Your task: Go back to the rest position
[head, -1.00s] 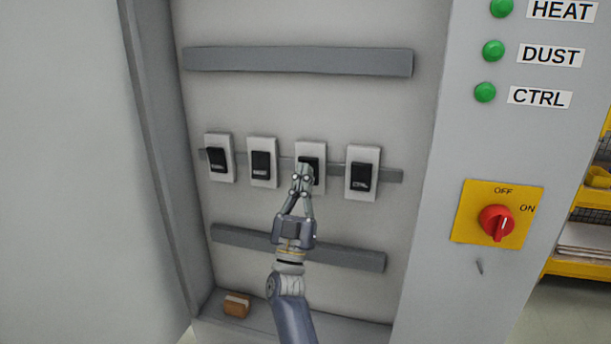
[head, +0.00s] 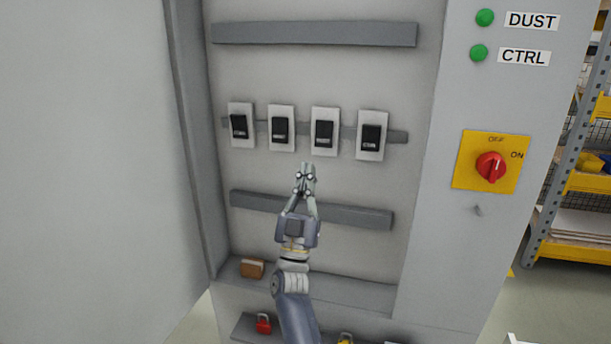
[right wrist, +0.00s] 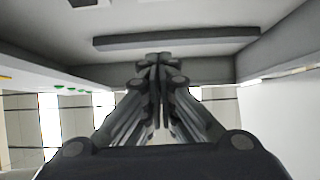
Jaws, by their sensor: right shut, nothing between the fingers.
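My right gripper (head: 307,172) is shut and empty in the head view, just below the row of breakers in the open cabinet. It also shows in the right wrist view (right wrist: 158,60) with its fingers together. Several white breakers with black toggles sit in the row; the third from the left (head: 324,131) is nearest above the fingertips, and the rightmost (head: 371,136) is to its right. The gripper appears apart from them. My left gripper is not in view.
A lower grey rail (head: 350,214) runs behind the gripper. A red rotary switch (head: 491,167) on a yellow plate and green lamps are at right. A brown block (head: 252,268) and red padlock (head: 264,324) lie below. A large pale panel (head: 90,170) fills the left.

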